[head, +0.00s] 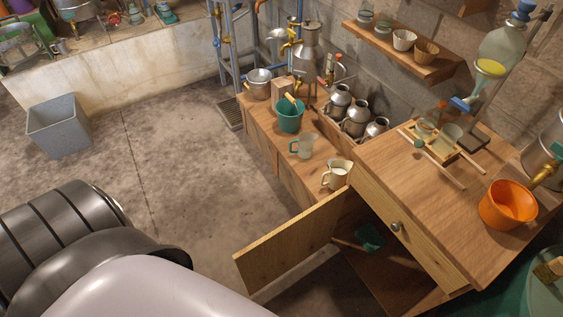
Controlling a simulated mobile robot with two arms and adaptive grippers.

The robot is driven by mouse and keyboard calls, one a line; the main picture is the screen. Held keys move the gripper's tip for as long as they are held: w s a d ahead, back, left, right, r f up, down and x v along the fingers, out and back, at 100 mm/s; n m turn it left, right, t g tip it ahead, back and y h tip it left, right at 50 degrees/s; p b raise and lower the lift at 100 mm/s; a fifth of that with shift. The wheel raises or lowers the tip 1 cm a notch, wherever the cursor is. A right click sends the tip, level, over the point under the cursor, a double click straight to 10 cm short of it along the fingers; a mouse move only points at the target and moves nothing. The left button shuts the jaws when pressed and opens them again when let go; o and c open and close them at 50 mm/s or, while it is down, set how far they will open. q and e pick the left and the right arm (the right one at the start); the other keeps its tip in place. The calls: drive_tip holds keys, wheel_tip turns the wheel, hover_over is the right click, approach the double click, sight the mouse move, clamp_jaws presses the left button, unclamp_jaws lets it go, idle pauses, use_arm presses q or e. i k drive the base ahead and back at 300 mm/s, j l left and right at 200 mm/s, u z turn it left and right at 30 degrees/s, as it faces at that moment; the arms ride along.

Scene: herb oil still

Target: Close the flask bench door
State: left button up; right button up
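The wooden flask bench (397,178) stands at the right, with a flask holding yellow liquid (492,68) above its back part. Its door (288,243) is a plain wooden panel that stands wide open, swung out to the left over the floor. The cabinet inside is exposed, and a dark green item (369,238) lies in it. A drawer front with a round knob (396,226) shows above the opening and looks shut. Part of my arm fills the lower left, apart from the door in the picture. Neither of my grippers is in view.
An orange bucket (508,205) stands on the flask bench.

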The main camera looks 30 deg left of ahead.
sight(264, 260)
drive_tip(key=j+z, duration=0.2)
drive_tip(key=j, duration=0.2)
drive_tip(key=k+j+z, duration=0.15)
drive_tip(key=j, duration=0.25)
drive_tip(key=k+j+z, duration=0.2)
drive_tip(key=j, duration=0.2)
drive_tip(key=j+z, duration=0.2)
drive_tip(key=j, duration=0.15)
drive_tip(key=k+j+z, duration=0.15)
drive_tip(key=j, duration=0.2)
drive_tip(key=k+j+z, duration=0.2)
drive_tip(key=j, duration=0.15)
drive_tip(key=k+j+z, duration=0.1)
drive_tip(key=j, duration=0.25)
drive_tip(key=k+j, duration=0.2)
drive_tip(key=j, duration=0.15)
drive_tip(key=k+j+z, duration=0.15)
drive_tip(key=j, duration=0.2)
drive_tip(key=k+z, duration=0.1)
drive_tip(key=k, duration=0.25)
